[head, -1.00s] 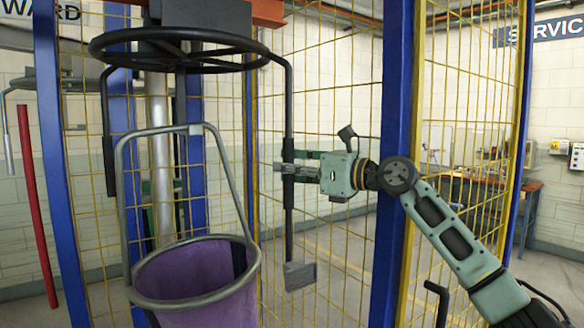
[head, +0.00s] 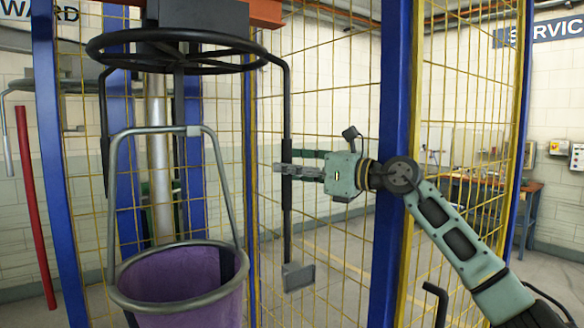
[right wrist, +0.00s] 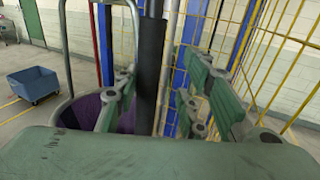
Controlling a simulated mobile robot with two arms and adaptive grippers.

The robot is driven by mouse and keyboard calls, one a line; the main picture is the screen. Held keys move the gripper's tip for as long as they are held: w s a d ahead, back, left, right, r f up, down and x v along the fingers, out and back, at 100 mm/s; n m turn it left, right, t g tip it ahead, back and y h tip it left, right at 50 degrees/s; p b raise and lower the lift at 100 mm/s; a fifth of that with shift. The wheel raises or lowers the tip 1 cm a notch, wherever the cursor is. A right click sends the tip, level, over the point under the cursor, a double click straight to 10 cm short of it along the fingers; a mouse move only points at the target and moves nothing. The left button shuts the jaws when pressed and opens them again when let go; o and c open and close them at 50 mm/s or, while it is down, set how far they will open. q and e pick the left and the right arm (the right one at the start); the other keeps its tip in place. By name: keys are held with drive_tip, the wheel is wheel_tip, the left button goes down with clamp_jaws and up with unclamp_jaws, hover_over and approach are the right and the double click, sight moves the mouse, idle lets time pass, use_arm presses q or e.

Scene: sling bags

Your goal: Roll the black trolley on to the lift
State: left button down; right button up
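The black trolley (head: 180,50) hangs under an orange-brown rail at the upper left of the head view, with a black ring and down-rods. A purple sling bag (head: 175,275) with a grey rim and hoop hangs below it. My right gripper (head: 290,168) is at the trolley's right down-rod (head: 287,215). In the right wrist view the rod (right wrist: 149,70) stands between my spread fingers (right wrist: 155,105), with a gap visible at least on the right. I cannot clearly make out the lift; a pale steel column (head: 160,170) stands behind the bag. My left gripper is out of view.
Blue posts (head: 393,110) and yellow mesh panels (head: 335,100) stand close behind and beside my right arm. A red bar (head: 35,205) hangs at the left. A blue cart (right wrist: 33,84) stands on open floor in the right wrist view.

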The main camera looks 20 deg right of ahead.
drive_tip(key=shift+f, duration=0.1)
wheel_tip(320, 180, up, 10)
idle(0.5)
drive_tip(key=shift+s, duration=0.1)
idle(1.1)
